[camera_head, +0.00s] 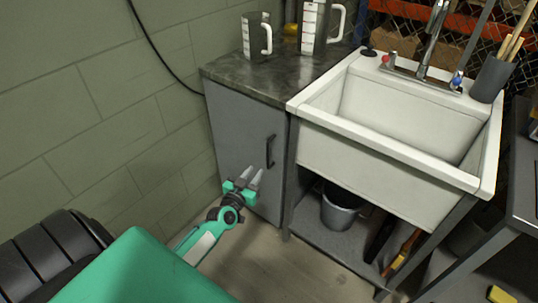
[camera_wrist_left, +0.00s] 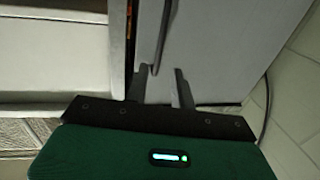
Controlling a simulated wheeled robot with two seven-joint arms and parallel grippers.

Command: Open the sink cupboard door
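The sink cupboard door (camera_head: 236,141) is a flat grey panel under a dark worktop, left of the sink, and looks closed. Its dark vertical bar handle (camera_head: 270,151) is near the door's right edge. My left gripper (camera_head: 251,174) is in front of the door, below the handle, with its two fingers apart and nothing between them. In the left wrist view, the handle (camera_wrist_left: 162,36) runs down towards the gap between the open fingertips (camera_wrist_left: 163,72), against the grey door (camera_wrist_left: 220,42). I cannot tell whether they touch. My right gripper is not in view.
A white sink (camera_head: 385,160) adjoins the cupboard on the right, with a grey bucket (camera_head: 341,212) on the shelf below. Measuring jugs (camera_head: 256,38) stand on the worktop (camera_head: 275,78). A block wall (camera_head: 110,110) is at left. Floor (camera_head: 285,268) before the cupboard is clear.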

